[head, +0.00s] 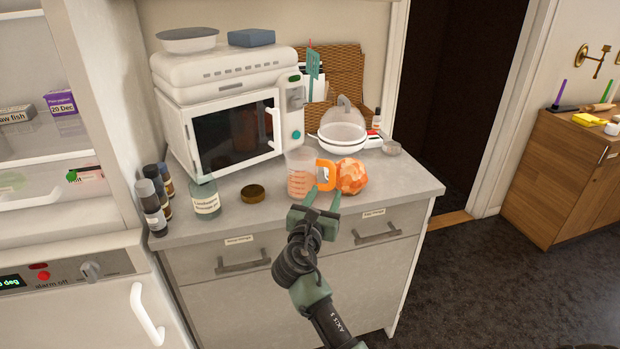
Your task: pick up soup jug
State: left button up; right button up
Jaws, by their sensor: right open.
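The soup jug (299,177) is a clear measuring jug with an orange handle and what looks like orange-pink contents in its lower part. It stands upright on the grey worktop (412,182), near the front edge. My right gripper (324,198) is open at the front edge of the worktop. Its two fingers point toward the jug's orange handle (326,174), which shows just beyond the fingertips. I cannot tell whether a finger touches the handle. My left gripper is not in view.
An orange faceted object (350,176) stands close to the right of the handle. A white microwave (225,130) stands behind. A glass dome (343,118) is behind right. The worktop's right front corner is clear.

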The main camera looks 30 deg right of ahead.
aim_at(331, 176)
jog(key=x, duration=0.8)
jog(key=shift+w+a+r, duration=0.1)
jog(key=shift+w+r, duration=0.1)
jog(key=shift+r, duration=0.15)
jog(key=shift+s, duration=0.1)
grip_shut()
dwell(0.9)
